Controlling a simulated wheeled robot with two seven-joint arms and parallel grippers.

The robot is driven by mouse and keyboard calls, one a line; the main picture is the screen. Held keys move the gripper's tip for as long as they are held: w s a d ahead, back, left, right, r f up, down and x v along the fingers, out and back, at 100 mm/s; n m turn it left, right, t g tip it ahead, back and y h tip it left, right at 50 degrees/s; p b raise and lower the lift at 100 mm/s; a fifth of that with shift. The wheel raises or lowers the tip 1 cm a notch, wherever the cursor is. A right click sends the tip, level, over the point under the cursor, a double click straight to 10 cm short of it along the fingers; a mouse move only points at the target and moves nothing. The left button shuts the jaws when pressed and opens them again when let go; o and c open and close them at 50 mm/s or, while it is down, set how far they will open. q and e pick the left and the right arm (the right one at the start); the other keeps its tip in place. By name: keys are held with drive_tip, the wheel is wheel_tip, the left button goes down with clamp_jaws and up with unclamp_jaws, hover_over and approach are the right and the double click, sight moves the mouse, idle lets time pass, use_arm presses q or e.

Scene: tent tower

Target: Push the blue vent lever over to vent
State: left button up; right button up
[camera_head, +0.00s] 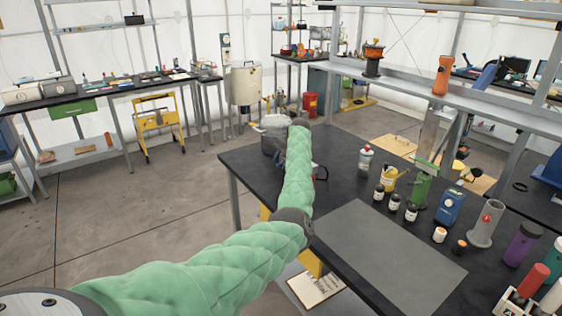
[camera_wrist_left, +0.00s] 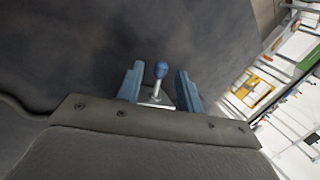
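The blue vent lever (camera_wrist_left: 161,70) shows in the left wrist view as a blue knob on a short metal stem with a pale base. It stands between the two blue-grey fingers of my left gripper (camera_wrist_left: 158,82), which are spread apart. I cannot tell whether a finger touches it. In the head view my green-sleeved left arm reaches over the black table toward a grey metal vessel (camera_head: 274,124) at its far left corner. The gripper and lever are not clear there, with the sleeve in front. My right gripper is in neither view.
The black table (camera_head: 246,166) holds a grey mat (camera_head: 385,255) at the front. Several small bottles, a green device (camera_head: 420,187), a blue box (camera_head: 450,206) and a grey tube holder (camera_head: 486,224) crowd its right side. A shelf (camera_head: 440,92) runs above its far side.

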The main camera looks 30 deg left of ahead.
use_arm(q)
drive_tip(key=shift+f, duration=0.1)
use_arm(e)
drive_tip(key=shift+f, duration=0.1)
use_arm(q)
clamp_jaws()
drive_tip(key=shift+d+n, duration=0.2)
drive_tip(key=shift+n, duration=0.4)
drive_tip(key=shift+w+d+n+g+b, duration=0.15)
drive_tip(key=shift+d+n+g+b, duration=0.05)
drive_tip(key=shift+n+g+b, duration=0.35)
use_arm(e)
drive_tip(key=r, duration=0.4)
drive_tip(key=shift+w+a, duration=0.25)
use_arm(q)
unclamp_jaws()
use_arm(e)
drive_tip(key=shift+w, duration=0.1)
